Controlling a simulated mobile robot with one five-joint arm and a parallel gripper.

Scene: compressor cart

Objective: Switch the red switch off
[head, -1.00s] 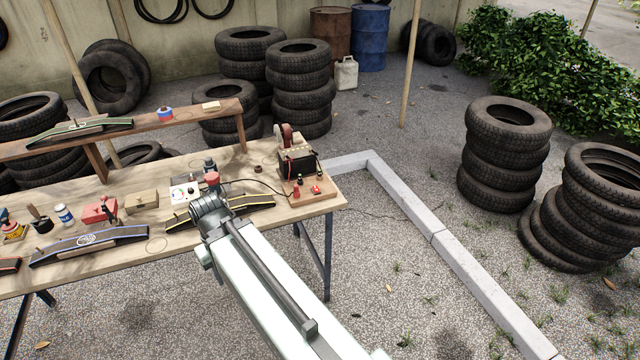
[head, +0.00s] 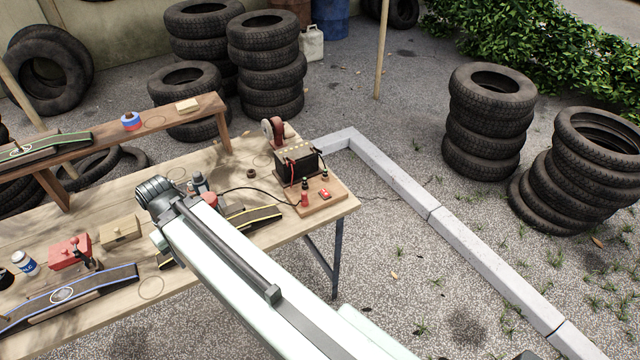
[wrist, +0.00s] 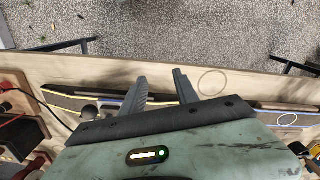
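The small red switch (head: 325,193) sits on a wooden board (head: 322,207) at the right end of the workbench, in front of a black battery-like box (head: 298,163). It is too small for me to tell which way it is set. In the head view my arm's end is over the bench, left of the board, and hides my fingers. In the wrist view my gripper (wrist: 159,76) is open and empty, its two dark fingers apart above the bench's front edge. I cannot make out the switch in the wrist view.
A red post (head: 304,196) stands beside the switch. A yellow-edged dark strip (head: 255,217) lies left of the board. A red box (head: 68,251) and a wooden box (head: 120,232) stand further left. A raised shelf (head: 110,137) runs behind.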

